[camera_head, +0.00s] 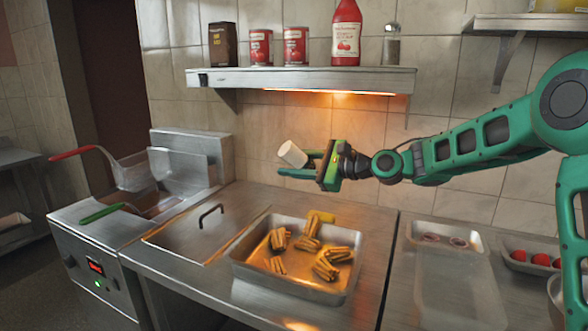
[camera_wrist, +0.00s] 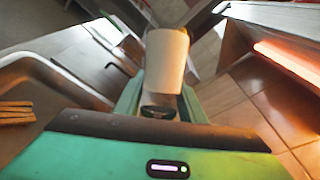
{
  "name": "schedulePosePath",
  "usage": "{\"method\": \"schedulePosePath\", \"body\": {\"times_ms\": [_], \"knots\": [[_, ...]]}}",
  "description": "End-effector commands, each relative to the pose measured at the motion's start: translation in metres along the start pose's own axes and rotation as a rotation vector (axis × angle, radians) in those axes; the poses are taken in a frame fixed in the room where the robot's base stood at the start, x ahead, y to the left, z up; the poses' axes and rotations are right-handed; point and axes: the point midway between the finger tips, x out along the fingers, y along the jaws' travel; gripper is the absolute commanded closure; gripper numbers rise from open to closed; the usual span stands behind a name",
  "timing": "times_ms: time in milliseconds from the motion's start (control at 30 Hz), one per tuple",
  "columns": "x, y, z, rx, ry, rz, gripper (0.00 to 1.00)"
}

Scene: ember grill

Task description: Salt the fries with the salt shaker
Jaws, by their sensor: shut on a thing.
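My gripper (camera_head: 301,163) is shut on a white cylinder, apparently the salt shaker (camera_head: 292,154). The shaker is tilted, leaning up and left, in the air above the back of the counter. In the wrist view the shaker (camera_wrist: 166,58) sits between the green fingers, its plain white side showing; no holes or label can be made out. The fries (camera_head: 326,271) lie in several loose clumps in a metal tray (camera_head: 284,288) on the counter, below and in front of my gripper. Some fries (camera_wrist: 14,112) also show at the left edge of the wrist view.
A heat-lamp shelf (camera_head: 300,78) above carries cans, a ketchup bottle (camera_head: 346,34) and a small metal-capped shaker (camera_head: 391,46). A fryer (camera_head: 118,215) with baskets stands left. A lidded well (camera_head: 200,231) lies left of the tray; another tray (camera_head: 448,240) lies right.

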Motion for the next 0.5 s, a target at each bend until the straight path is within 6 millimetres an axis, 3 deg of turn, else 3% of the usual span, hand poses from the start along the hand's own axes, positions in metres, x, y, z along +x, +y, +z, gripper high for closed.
{"method": "schedulePosePath", "body": {"times_ms": [200, 500], "knots": [[0.003, 0.013, -0.017, 0.000, 0.000, -0.001, 0.92], [-0.001, -0.005, 0.006, -0.001, 0.000, -0.002, 0.92]]}}
